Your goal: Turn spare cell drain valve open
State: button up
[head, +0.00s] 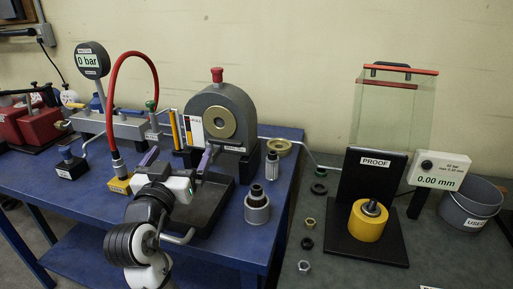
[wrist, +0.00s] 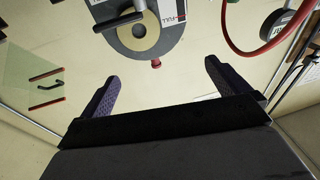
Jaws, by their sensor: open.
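No part can be read as the spare cell drain valve; most labels are too small. A grey round-topped housing (head: 222,112) with a brass ring (head: 220,122) and a red knob (head: 217,75) stands on the blue bench. It shows upside down in the wrist view (wrist: 172,38), with a black-gripped lever (wrist: 120,21) across it. A green-topped fitting (head: 151,105) stands left of it. My gripper (head: 178,158) is in front of the housing, its purple fingers spread. In the wrist view my gripper (wrist: 160,75) is empty, and its fingers touch nothing visible.
A red hose (head: 113,82) arches left of my gripper beside a gauge reading 0 bar (head: 91,60). Loose cylindrical parts (head: 257,205) stand right of my arm. On the grey bench are a PROOF stand (head: 371,185), a clear guard (head: 395,110) and a grey bucket (head: 469,205).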

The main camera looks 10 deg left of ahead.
aim_at(224, 142)
jog(key=w+d+f+m+g+h, duration=0.1)
jog(key=w+d+f+m+h, duration=0.15)
jog(key=d, duration=0.25)
jog(key=shift+n+h, duration=0.25)
jog(key=w+p, duration=0.1)
jog(key=w, duration=0.3)
jog(key=w+p, duration=0.1)
jog(key=w, duration=0.3)
jog(key=w+p, duration=0.1)
jog(key=w, duration=0.3)
jog(key=shift+w+f, duration=0.35)
jog(key=c, duration=1.2)
